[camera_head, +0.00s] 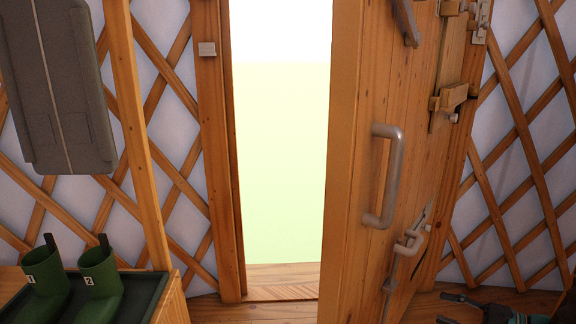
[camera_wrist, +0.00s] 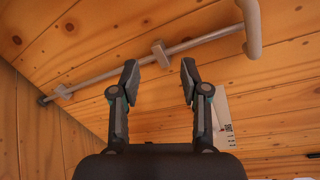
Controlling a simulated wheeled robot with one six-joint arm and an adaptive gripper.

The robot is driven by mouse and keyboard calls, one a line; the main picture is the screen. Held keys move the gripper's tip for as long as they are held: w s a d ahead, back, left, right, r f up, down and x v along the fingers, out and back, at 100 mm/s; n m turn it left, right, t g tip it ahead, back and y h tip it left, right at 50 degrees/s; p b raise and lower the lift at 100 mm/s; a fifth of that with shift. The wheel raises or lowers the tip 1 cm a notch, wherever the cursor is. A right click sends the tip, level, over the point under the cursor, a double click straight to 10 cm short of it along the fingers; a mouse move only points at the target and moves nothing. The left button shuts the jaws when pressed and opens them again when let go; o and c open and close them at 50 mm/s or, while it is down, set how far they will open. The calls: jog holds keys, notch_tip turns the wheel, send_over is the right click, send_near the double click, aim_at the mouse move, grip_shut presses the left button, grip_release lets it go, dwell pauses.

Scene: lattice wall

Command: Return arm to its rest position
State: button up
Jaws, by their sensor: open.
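My gripper (camera_wrist: 159,78) is open and empty in the wrist view, its two dark fingers apart. In the head view my gripper (camera_head: 445,308) shows low at the right edge, pointing left, with part of it cut off by the frame. The wooden door (camera_head: 353,150) stands ajar to the left of my gripper. Its grey pull handle (camera_head: 392,178) is above and left of my gripper, and nothing holds it. In the wrist view a grey rod (camera_wrist: 195,42) runs across wood planks beyond the fingertips, apart from them.
A bright doorway opening (camera_head: 283,160) lies left of the door. The door carries a latch (camera_head: 409,243) and a wooden bolt block (camera_head: 455,97). Green boots (camera_head: 101,273) stand in a dark tray (camera_head: 143,298) at lower left. A grey garment (camera_head: 55,85) hangs on the lattice wall.

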jog(key=s+a+f+n+g+h, duration=0.1)
jog(key=s+a+n+g+h, duration=0.2)
jog(key=s+a+g+h, duration=0.55)
jog(key=s+a+r+n+t+h, duration=0.2)
jog(key=s+a+r+n, duration=0.2)
jog(key=a+r, duration=0.2)
jog(key=s+a+r+n+t+h+p, duration=0.1)
jog(key=s+a+r+n+t+h, duration=0.1)
jog(key=s+a+r+n, duration=0.3)
jog(key=a+r, duration=0.2)
jog(key=a, duration=0.1)
jog(key=shift+s+r+h, duration=0.3)
jog(key=shift+h, duration=0.05)
jog(key=shift+t, duration=0.25)
dwell(1.3)
